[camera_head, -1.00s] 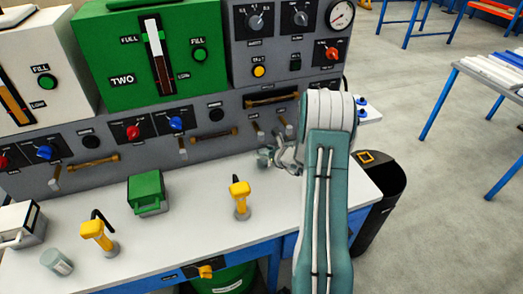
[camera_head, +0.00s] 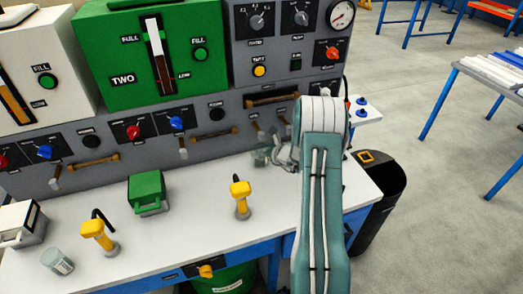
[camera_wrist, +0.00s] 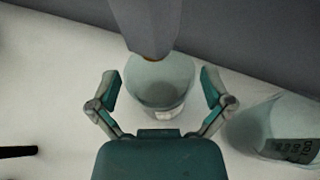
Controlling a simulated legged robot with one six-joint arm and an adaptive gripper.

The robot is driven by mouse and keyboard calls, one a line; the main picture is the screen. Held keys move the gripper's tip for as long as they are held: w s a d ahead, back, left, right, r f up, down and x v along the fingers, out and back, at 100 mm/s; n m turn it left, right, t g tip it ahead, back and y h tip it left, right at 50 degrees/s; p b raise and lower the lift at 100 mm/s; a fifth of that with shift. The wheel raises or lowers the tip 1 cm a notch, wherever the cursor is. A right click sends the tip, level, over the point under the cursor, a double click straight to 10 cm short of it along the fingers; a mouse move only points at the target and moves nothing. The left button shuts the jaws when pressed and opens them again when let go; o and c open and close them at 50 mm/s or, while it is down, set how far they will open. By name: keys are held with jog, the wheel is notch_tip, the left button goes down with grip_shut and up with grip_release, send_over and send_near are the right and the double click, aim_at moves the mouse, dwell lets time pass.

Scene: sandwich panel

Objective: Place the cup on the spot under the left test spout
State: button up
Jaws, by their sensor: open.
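In the wrist view a pale translucent cup (camera_wrist: 155,97) stands upright on the white bench, directly below a grey spout (camera_wrist: 148,25) that covers part of its rim. My gripper (camera_wrist: 159,80) is open, with one finger on each side of this cup and visible gaps between fingers and cup. In the head view the cup (camera_head: 262,157) shows faintly beneath the left test spout (camera_head: 257,133), and my gripper (camera_head: 279,156) is at its right. The spot under the cup is hidden.
A second clear cup with dark markings (camera_wrist: 288,132) is close to the right finger in the wrist view. Another cup (camera_head: 57,262) stands at the bench's front left. Yellow-handled devices (camera_head: 240,198) and a green box (camera_head: 147,192) stand on the bench (camera_head: 190,215).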

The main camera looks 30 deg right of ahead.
jog(key=shift+r, duration=0.1)
jog(key=v, duration=1.2)
jog(key=shift+s+d, duration=0.1)
